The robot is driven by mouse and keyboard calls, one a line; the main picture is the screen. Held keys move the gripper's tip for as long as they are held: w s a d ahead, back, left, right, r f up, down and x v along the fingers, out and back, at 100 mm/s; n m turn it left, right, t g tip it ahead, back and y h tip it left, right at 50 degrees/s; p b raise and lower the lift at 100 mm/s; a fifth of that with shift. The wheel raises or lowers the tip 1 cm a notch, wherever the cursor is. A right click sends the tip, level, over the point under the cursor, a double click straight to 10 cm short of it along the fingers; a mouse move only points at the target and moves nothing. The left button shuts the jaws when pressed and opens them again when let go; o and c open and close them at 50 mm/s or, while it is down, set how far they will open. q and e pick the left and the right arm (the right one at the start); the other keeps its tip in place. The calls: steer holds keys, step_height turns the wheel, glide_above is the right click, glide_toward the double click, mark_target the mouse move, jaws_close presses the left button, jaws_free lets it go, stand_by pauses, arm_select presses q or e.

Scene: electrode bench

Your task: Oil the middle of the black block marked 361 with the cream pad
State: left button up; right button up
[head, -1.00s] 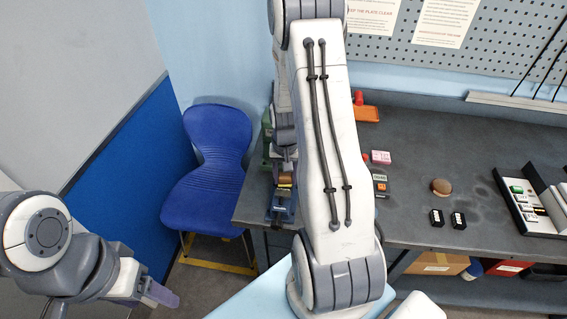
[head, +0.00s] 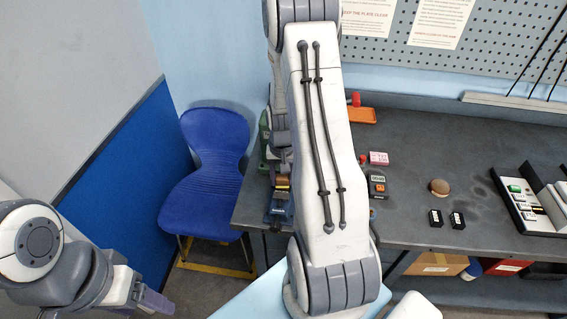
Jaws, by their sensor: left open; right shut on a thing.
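Two small black blocks stand on the bench right of centre, a left one (head: 435,218) and a right one (head: 457,220). Each has a white mark too small to read, so I cannot tell which is 361. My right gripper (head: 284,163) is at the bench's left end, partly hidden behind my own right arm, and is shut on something. I cannot make out the cream pad. A brown-gold piece (head: 282,183) shows just below that gripper. My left gripper (head: 154,302) is open at the lower left, off the bench and far from the blocks.
On the dark bench (head: 420,140) are a brown round piece (head: 439,186), a pink block (head: 379,158), an orange-topped device (head: 377,180) and an orange tray (head: 361,115). A rack (head: 515,202) stands at the right. A blue chair (head: 214,165) is left of the bench.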

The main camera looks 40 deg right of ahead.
steer(key=shift+w+d, duration=0.2)
steer(key=shift+w, duration=0.15)
steer(key=shift+w+d, duration=0.3)
steer(key=shift+d, duration=0.05)
steer(key=shift+a, duration=0.25)
steer(key=shift+s+a, duration=0.7)
steer(key=shift+s, duration=0.05)
steer(key=shift+s+a, duration=0.1)
steer(key=shift+s, duration=0.1)
steer(key=shift+s+a, duration=0.2)
steer(key=shift+s, duration=0.1)
step_height(320, 180, up, 2)
steer(key=shift+s+a+r+p, duration=0.15)
steer(key=shift+r+p, duration=0.05)
steer(key=shift+p, duration=0.7)
steer(key=shift+r+p, duration=0.25)
steer(key=shift+p, duration=0.05)
steer(key=shift+a+r+p, duration=0.2)
steer(key=shift+r+p, duration=0.45)
steer(key=shift+r, duration=0.2)
arm_select(q)
step_height(320, 180, up, 7)
steer(key=s+p, duration=0.1)
steer(key=p, duration=0.2)
steer(key=shift+f, duration=0.15)
arm_select(e)
step_height(320, 180, up, 4)
steer(key=shift+f, duration=0.25)
arm_select(q)
steer(key=shift+d, duration=0.1)
